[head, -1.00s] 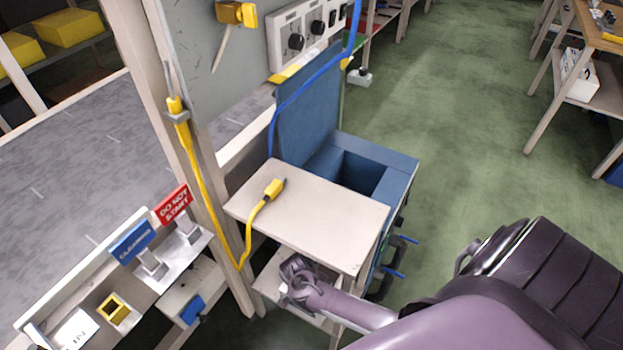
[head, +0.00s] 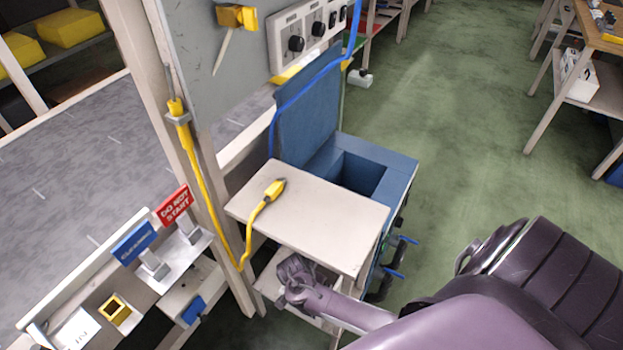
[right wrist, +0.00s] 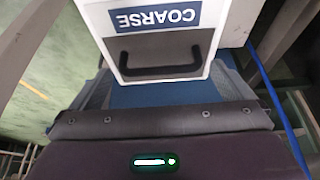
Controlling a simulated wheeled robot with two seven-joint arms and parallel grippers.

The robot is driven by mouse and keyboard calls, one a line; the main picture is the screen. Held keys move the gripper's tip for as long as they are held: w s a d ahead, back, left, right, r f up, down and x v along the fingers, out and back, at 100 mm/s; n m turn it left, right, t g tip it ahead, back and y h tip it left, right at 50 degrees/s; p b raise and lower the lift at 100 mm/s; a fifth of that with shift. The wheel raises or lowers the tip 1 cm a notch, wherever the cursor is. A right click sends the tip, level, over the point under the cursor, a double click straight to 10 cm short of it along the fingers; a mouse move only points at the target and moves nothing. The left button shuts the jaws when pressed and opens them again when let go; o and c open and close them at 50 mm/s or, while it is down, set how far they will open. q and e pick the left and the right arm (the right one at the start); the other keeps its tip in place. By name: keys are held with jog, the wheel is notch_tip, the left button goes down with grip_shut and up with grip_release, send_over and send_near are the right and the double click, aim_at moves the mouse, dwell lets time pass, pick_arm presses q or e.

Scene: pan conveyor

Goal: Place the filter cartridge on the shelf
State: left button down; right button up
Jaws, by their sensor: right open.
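The filter cartridge (right wrist: 160,35) is a white box with a blue label reading COARSE, upside down in the right wrist view, and a black bar handle. My right gripper (right wrist: 160,92) is open and faces the cartridge's handle side, with nothing seen between the jaws. In the head view my right arm reaches down beside the beige-topped stand (head: 320,210), over its lower shelf (head: 268,283). The jaws and the cartridge cannot be made out there. Which surface bears the cartridge cannot be told. My left gripper is not in view.
A blue open-topped bin (head: 400,165) stands behind the beige top. A yellow plug and cable (head: 273,190) lie on that top. A blue cable (head: 290,105) hangs near the panel. DO NOT START (head: 175,205) and CLEANING (head: 135,243) signs stand at left.

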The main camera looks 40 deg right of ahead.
jog(key=p+v, duration=0.1)
jog(key=v, duration=0.4)
jog(key=shift+a, duration=0.1)
dwell(0.4)
